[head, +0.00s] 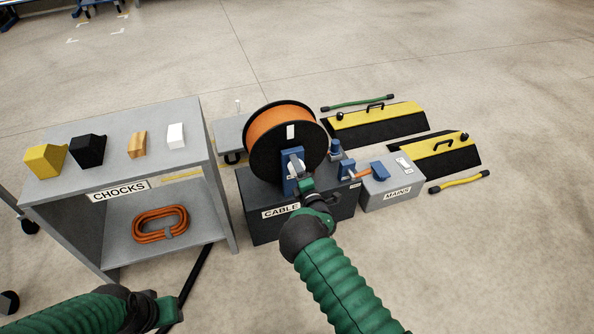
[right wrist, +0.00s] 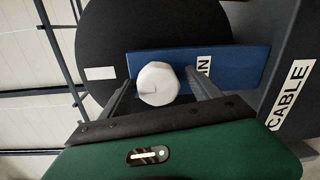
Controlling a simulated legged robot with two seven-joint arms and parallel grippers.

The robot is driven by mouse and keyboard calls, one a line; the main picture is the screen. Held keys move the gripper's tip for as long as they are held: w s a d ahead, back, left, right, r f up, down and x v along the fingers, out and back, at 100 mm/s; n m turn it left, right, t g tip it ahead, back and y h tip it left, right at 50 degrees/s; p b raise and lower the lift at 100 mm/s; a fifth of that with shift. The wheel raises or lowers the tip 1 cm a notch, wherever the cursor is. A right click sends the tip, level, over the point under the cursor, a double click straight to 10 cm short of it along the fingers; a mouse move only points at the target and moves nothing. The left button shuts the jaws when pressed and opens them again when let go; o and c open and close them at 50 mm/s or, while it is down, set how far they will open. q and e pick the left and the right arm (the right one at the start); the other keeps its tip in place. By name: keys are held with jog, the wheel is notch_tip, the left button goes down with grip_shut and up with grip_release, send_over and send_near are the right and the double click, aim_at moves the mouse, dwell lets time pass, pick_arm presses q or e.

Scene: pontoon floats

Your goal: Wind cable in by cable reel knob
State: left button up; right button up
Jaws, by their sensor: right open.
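The cable reel (head: 258,158) has black flanges and orange cable (head: 275,128) wound on it, and stands on a dark box marked CABLE (head: 262,228). A blue bracket (head: 290,184) is in front of the reel, and it also shows in the right wrist view (right wrist: 235,62). The pale reel knob (right wrist: 158,84) sits between the fingers of my right gripper (right wrist: 160,92). These fingers are open, one on each side of the knob; contact cannot be told. My left gripper (head: 168,309) is low at the left, away from the reel, its fingers unclear.
A grey shelf marked CHOCKS (head: 190,108) stands left, with several blocks on top and an orange cable coil (head: 160,224) below. A grey MAINS box (head: 392,190) with blue connectors is right of the reel. Yellow-black ramps (head: 375,126) lie behind.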

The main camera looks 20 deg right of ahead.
jog(key=shift+s+r+p, duration=0.1)
jog(key=shift+s+p, duration=0.2)
jog(key=s+p, duration=0.6)
jog(key=s, duration=1)
jog(key=shift+d+r, duration=0.2)
jog(key=shift+r, duration=0.1)
jog(key=shift+s, duration=0.1)
